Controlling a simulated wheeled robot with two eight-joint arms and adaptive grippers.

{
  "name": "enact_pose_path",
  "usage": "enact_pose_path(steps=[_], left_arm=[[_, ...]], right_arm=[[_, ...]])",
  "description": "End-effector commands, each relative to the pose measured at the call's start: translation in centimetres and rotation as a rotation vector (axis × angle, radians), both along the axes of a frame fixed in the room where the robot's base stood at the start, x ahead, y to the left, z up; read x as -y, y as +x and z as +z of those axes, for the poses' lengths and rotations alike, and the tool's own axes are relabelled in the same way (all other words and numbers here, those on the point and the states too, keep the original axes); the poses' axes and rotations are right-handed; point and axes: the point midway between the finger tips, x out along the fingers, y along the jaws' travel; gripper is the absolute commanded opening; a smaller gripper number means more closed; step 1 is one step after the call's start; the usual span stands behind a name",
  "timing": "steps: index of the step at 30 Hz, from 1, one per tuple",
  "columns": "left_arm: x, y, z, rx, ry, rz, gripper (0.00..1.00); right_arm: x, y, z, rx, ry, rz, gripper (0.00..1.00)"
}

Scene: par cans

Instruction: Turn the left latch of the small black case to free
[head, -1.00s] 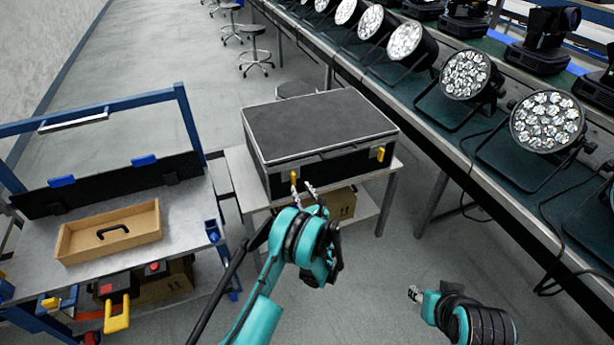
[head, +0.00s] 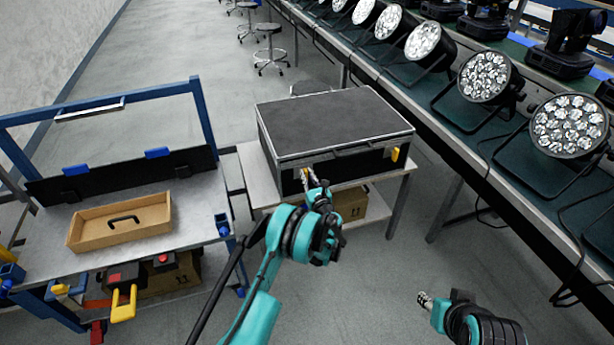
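The small black case (head: 335,122) stands shut on a small grey table, with a dark lid and pale metal edges. Its left latch (head: 305,174) is a small orange-yellow piece on the front face, mostly covered by my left gripper. The right latch (head: 395,153) is yellow and stands clear on the same face. My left gripper (head: 311,178) is at the left latch with its fingertips over it. I cannot tell whether the fingers touch it or are closed on it. My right gripper (head: 424,299) is low at the right, away from the case, its fingers too small to read.
A small table (head: 250,172) carries the case, with a cardboard box (head: 350,204) below. At left, a workbench (head: 190,215) holds a wooden tray (head: 120,222). At right, a long bench carries several par cans (head: 568,125) and trailing cables. Open floor lies between.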

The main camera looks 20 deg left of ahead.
Motion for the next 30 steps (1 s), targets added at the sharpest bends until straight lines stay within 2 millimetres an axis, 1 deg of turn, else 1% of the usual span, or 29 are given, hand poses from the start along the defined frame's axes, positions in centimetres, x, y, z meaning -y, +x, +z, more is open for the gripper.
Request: enact_pose_path(steps=[8, 14, 20, 30], left_arm=[[-0.01, -0.02, 0.00, 0.007, -0.011, 0.000, 0.00], [-0.13, -0.10, -0.01, 0.046, -0.069, 0.000, 0.00], [-0.35, -0.25, -0.06, 0.126, -0.186, 0.000, 0.00], [-0.84, -0.58, -0.31, 0.305, -0.452, 0.000, 0.00]], right_arm=[[0.00, -0.01, -0.01, 0.000, 0.000, 0.000, 0.40], [0.00, 0.00, 0.00, 0.000, 0.000, 0.000, 0.40], [0.00, 0.00, -0.01, 0.000, 0.000, 0.000, 0.40], [0.00, 0.00, 0.00, 0.000, 0.000, 0.000, 0.40]])
